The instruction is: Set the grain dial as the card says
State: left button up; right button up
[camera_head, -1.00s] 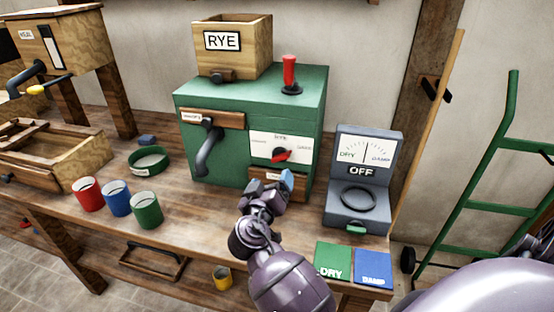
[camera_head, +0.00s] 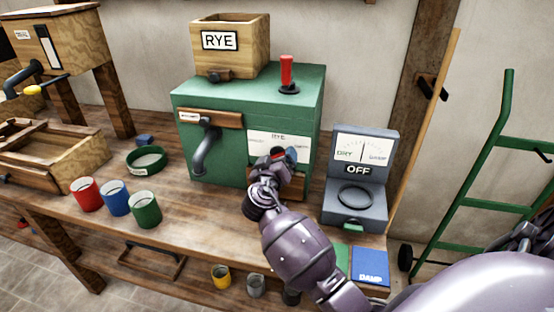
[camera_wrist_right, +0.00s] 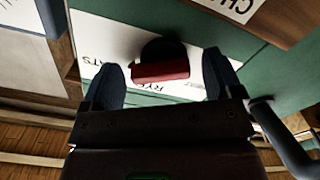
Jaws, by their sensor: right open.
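The grain dial is a red knob on a dark round base (camera_wrist_right: 160,70), on the white plate (camera_head: 257,146) of the green mill. "RYE" stands at the plate's top; the side labels are too small to read in the head view. The RYE card (camera_head: 220,40) is on the wooden hopper above the mill. My right gripper (camera_head: 283,155) is in front of the dial and hides most of it. In the right wrist view, its open fingers (camera_wrist_right: 162,78) stand either side of the red knob; I cannot tell if they touch it. My left gripper is out of view.
A crank handle (camera_head: 205,148) sticks out left of the dial and a red lever (camera_head: 287,72) stands on top. A grey meter marked OFF (camera_head: 357,195) stands to the right. Red, blue and green cups (camera_head: 146,210) stand at the bench's left front.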

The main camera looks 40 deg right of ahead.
jog(key=c, duration=0.9)
jog(key=shift+n, duration=0.3)
jog(key=shift+w+a+n+p, duration=0.1)
jog(key=shift+n+p, duration=1.15)
jog(key=shift+n, duration=1.6)
jog(key=shift+a+n+p, duration=0.1)
jog(key=shift+n+p, duration=1.15)
jog(key=shift+n, duration=1.6)
